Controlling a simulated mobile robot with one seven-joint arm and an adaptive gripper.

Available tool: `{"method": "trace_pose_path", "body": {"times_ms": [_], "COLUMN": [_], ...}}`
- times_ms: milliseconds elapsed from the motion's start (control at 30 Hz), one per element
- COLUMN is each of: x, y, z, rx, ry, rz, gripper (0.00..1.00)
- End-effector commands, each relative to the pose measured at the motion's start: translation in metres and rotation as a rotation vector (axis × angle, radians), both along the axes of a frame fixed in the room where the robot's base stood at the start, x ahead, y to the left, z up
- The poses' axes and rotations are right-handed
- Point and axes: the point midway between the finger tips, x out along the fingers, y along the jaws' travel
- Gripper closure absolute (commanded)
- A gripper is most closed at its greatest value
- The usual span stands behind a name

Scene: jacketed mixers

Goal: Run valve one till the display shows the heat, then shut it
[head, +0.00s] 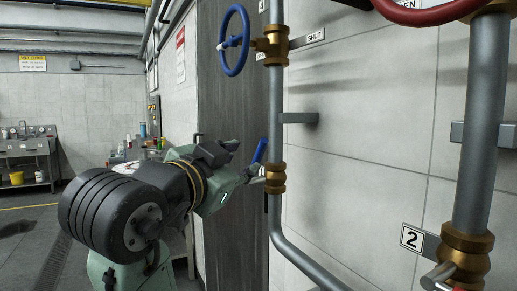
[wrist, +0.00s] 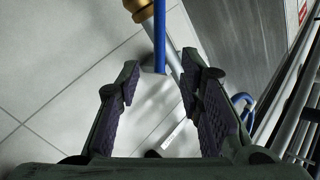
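A blue lever (head: 260,150) sits on a brass valve (head: 275,178) on the left grey pipe. No number plate shows at this valve, so I cannot tell if it is valve one. My gripper (head: 243,160) is just left of the lever. In the wrist view my gripper (wrist: 160,78) is open and empty. The blue lever (wrist: 160,38) runs down toward the gap between the fingertips, with visible space on both sides. The brass valve (wrist: 138,8) is at the top edge. No display is in view.
A blue handwheel (head: 235,42) is above on the same pipe, beside a SHUT sign (head: 315,37). A plate marked 2 (head: 411,237) is by the right pipe (head: 480,120), below a red handwheel (head: 430,12). A sink bench (head: 30,150) stands far left.

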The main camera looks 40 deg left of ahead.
Motion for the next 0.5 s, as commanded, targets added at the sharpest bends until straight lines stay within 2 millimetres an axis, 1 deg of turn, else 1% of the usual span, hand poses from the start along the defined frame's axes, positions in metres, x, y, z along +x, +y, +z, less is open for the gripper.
{"method": "trace_pose_path", "body": {"times_ms": [33, 300, 400, 500], "x": [0.009, 0.058, 0.073, 0.083], "y": [0.002, 0.017, 0.022, 0.026], "z": [0.001, 0.002, 0.001, 0.001], "rx": [-0.004, -0.004, -0.005, -0.004], "ry": [0.003, 0.001, -0.001, -0.002], "rz": [-0.002, -0.001, -0.002, 0.000], "gripper": [0.66, 0.66, 0.66, 0.66]}}
